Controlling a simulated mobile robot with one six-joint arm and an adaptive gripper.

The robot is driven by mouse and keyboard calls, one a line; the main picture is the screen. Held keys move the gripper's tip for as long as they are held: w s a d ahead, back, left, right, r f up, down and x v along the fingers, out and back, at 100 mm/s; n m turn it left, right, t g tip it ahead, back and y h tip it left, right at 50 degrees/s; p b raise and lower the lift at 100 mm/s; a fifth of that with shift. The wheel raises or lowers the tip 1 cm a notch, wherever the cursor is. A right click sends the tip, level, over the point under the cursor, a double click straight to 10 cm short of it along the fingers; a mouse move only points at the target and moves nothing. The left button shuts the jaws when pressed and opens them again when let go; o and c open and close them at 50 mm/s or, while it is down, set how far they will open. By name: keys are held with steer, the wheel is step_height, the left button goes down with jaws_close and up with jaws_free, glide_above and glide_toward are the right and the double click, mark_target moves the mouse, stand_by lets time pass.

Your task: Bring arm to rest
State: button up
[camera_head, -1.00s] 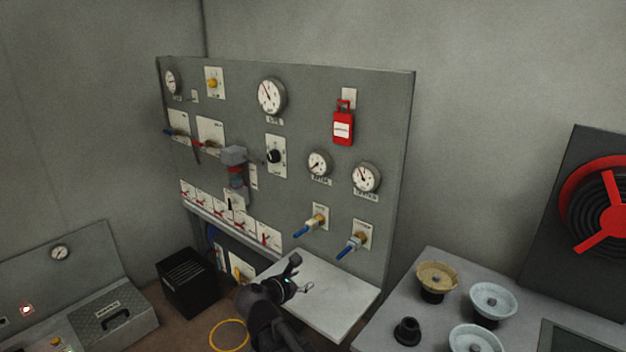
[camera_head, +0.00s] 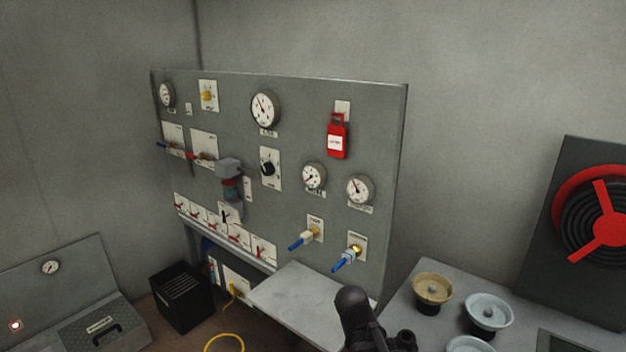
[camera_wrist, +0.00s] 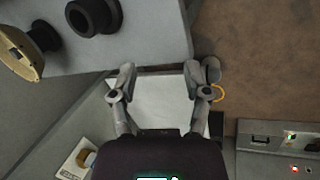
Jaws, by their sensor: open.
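My gripper (camera_wrist: 167,76) is open and empty in the wrist view, its two fingers spread apart. The pale shelf (camera_wrist: 160,100) of the panel lies behind the gap between them. In the head view, dark parts of my arm show at the bottom, in front of the right end of the shelf (camera_head: 300,297). The fingers cannot be made out clearly there.
The grey gauge panel (camera_head: 215,115) stands behind the shelf. A bench (camera_head: 412,277) with handwheels is at right; a black fitting on it shows in the wrist view (camera_wrist: 95,15). A black bin (camera_head: 182,293), yellow hose (camera_head: 224,342) and grey case (camera_head: 104,325) are at left.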

steer(key=shift+s+d+f+m+g+y, duration=0.25)
steer(key=shift+s+d+m+y, duration=0.35)
steer(key=shift+m, duration=0.55)
steer(key=shift+s+d+f+m+g+y, duration=0.1)
steer(key=shift+s+d+m+g+y, duration=0.3)
steer(key=shift+s+m+y, duration=0.55)
steer(key=shift+s+d+f+m+g+y, duration=0.25)
steer(key=shift+s+d+m, duration=0.25)
steer(key=shift+m, duration=0.9)
